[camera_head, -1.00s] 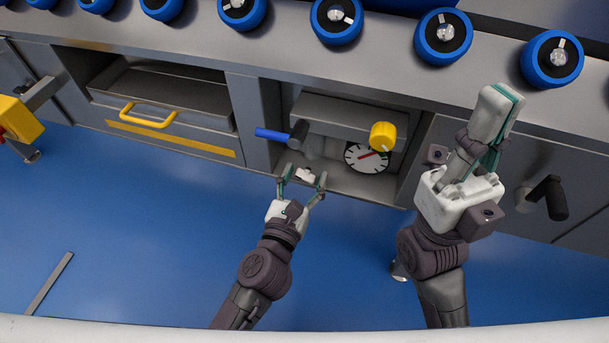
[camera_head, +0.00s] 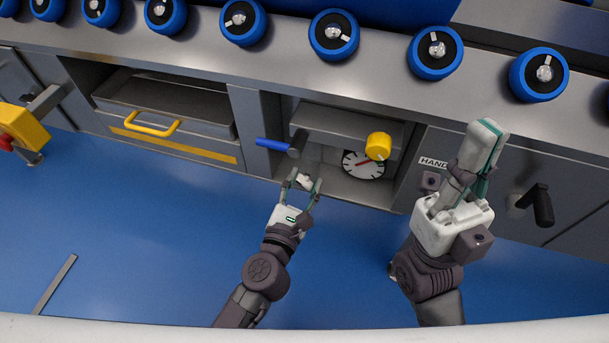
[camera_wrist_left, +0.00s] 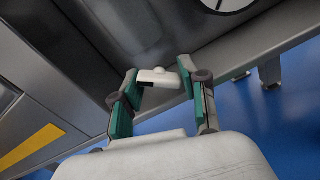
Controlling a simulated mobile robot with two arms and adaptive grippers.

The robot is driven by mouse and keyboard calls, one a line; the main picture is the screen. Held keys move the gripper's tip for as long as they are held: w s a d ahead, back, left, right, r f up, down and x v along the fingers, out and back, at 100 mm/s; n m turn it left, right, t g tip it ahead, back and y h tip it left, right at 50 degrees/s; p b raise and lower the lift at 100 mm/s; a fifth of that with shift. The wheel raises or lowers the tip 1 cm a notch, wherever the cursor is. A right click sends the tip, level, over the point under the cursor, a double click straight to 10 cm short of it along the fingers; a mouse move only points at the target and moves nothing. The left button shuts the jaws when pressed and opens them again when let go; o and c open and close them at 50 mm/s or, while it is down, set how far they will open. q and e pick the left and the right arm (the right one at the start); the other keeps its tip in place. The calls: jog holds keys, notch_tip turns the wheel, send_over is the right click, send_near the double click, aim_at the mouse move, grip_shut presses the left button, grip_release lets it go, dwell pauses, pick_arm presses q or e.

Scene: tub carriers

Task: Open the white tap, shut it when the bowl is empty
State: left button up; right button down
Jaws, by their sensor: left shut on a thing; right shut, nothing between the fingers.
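The small white tap (camera_head: 304,181) is at the front of the open bay below the counter. My left gripper (camera_head: 304,183) is shut on it, one finger on each side. In the left wrist view the white tap (camera_wrist_left: 158,77) sits between the two green-padded fingertips (camera_wrist_left: 160,85). My right gripper (camera_head: 484,135) is shut and empty, pointing up in front of the panel at the right. I cannot make out a bowl or its contents in either view.
The bay holds a blue-handled lever (camera_head: 272,144), a yellow knob (camera_head: 378,146) and a dial with a red needle (camera_head: 363,164). A drawer with a yellow handle (camera_head: 152,128) is at left. A black crank handle (camera_head: 543,205) is at right.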

pick_arm(q)
jog(key=shift+m, duration=0.4)
jog(key=o, duration=1)
jog(key=shift+o, duration=0.2)
jog(key=v, duration=1.1)
jog(key=shift+s+a, duration=0.25)
jog(key=shift+a, duration=0.05)
jog(key=shift+c, duration=0.2)
